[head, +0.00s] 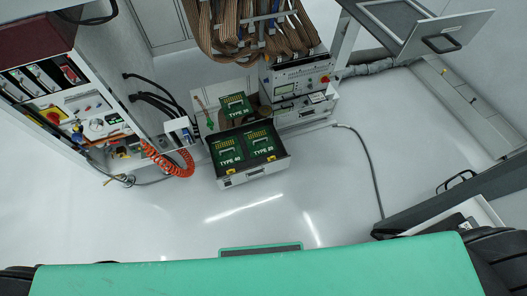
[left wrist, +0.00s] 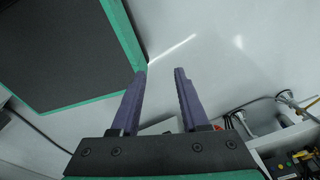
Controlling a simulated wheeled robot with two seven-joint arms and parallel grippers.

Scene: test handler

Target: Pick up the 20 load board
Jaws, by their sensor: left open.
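The green type 20 load board (head: 261,144) lies in the right half of an open dark drawer or tray (head: 255,174) in the head view. A similar green board marked 40 (head: 226,150) lies beside it on the left. My left gripper (left wrist: 160,72) shows in the left wrist view with its two purple fingers apart and nothing between them. It points at pale floor. I cannot tell its distance from the board. Neither gripper shows in the head view.
Another green board (head: 235,104) stands behind the drawer. An instrument box (head: 299,87) is at its right and a coiled orange hose (head: 168,160) at its left. A cable (head: 365,165) runs along the floor on the right. The floor in front of the drawer is clear.

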